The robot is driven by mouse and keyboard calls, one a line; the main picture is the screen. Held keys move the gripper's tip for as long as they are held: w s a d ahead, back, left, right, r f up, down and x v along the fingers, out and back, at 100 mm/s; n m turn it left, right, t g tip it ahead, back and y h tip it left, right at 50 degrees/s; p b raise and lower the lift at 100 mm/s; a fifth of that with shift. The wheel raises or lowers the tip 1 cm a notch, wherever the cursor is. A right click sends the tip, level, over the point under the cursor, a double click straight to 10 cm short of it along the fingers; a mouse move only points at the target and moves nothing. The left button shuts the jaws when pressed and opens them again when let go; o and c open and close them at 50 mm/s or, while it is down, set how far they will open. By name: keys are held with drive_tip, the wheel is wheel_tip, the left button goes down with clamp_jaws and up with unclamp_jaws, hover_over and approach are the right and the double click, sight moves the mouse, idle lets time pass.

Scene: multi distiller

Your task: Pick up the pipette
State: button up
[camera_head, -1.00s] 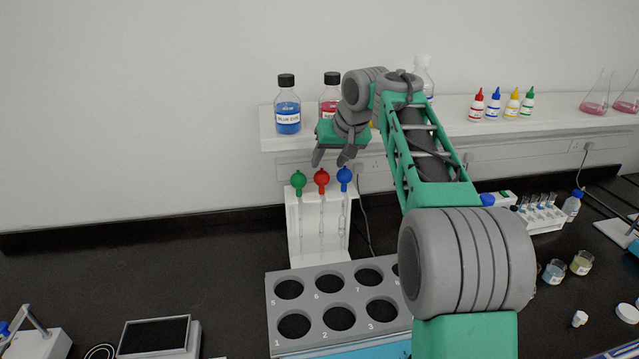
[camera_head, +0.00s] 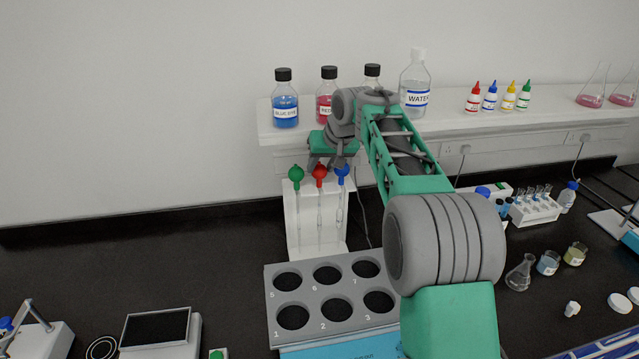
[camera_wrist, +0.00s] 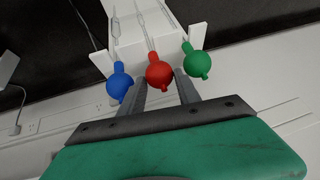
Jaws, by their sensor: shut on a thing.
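Three pipettes hang in a white rack (camera_head: 292,222): a green-bulbed one (camera_head: 296,173) at left, a red-bulbed one (camera_head: 319,177) in the middle and a blue-bulbed one (camera_head: 343,171) at right. My gripper (camera_head: 327,169) reaches down to the bulbs from above. In the wrist view, my gripper (camera_wrist: 160,83) has one finger on each side of the red-bulbed pipette (camera_wrist: 158,75) and is shut on it. The blue bulb (camera_wrist: 119,83) and green bulb (camera_wrist: 197,62) are outside the fingers. The red pipette's stem still hangs in the rack.
A shelf (camera_head: 450,122) above the rack carries a blue dye bottle (camera_head: 285,104), a red bottle (camera_head: 325,104), a water bottle (camera_head: 415,85) and small dropper bottles. A grey holder with numbered holes (camera_head: 312,300) stands in front of the rack. The bench at left is mostly clear.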

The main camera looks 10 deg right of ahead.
drive_tip(key=shift+r, duration=0.1)
drive_tip(key=shift+r, duration=0.25)
drive_tip(key=shift+s+r+b, duration=0.15)
drive_tip(key=shift+s+b, duration=0.05)
drive_tip(key=shift+b, duration=0.3)
drive_tip(key=s+b, duration=0.3)
drive_tip(key=s, duration=0.5)
wheel_tip(320, 180, up, 14)
drive_tip(key=p, duration=0.5)
drive_tip(key=s+b, duration=0.2)
drive_tip(key=s, duration=0.5)
drive_tip(key=shift+r, duration=0.1)
